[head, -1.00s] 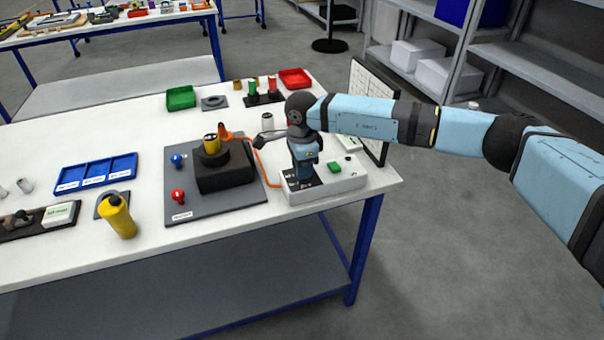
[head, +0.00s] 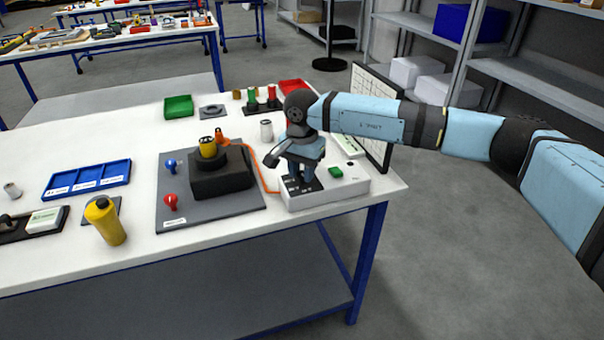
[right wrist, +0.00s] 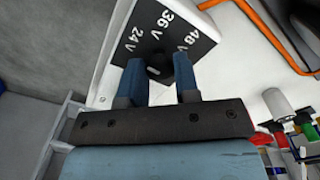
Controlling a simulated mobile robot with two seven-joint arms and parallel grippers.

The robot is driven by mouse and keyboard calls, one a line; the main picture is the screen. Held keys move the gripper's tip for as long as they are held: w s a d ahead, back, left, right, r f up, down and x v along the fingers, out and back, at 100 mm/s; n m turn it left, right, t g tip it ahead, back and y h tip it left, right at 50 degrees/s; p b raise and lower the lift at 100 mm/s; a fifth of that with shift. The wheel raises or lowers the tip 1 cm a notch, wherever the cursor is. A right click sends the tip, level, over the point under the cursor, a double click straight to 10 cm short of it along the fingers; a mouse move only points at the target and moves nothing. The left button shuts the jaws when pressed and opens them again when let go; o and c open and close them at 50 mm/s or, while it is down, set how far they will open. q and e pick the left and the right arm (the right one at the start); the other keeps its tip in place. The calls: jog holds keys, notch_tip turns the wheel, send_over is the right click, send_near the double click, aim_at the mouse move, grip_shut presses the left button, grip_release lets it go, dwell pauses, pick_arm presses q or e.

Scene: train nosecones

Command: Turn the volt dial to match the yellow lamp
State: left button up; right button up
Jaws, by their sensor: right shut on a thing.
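The volt dial (right wrist: 156,70) is a dark knob on a black plate (right wrist: 188,32) marked 24 V, 36 V and 48 V. It sits on a white box (head: 345,190) at the table's right end. My right gripper (head: 301,181) points down at the plate, and in the right wrist view its blue fingers (right wrist: 159,70) are shut on the dial, one on each side. They partly hide the knob, and I cannot tell its exact setting. A yellow lamp-like piece (head: 207,146) stands upright on a black block (head: 222,178), beside an orange cable. My left gripper is out of view.
The block stands on a grey board (head: 180,208) with blue and red knobs. A panel (head: 371,115) stands close behind my right arm.

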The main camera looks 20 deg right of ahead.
aim_at(301, 173)
jog(key=shift+r+n, duration=0.1)
jog(key=shift+n, duration=0.2)
dwell(0.4)
jog(key=o, duration=0.9)
notch_tip(301, 173, up, 14)
jog(key=shift+a+f, duration=0.1)
jog(key=shift+f, duration=0.1)
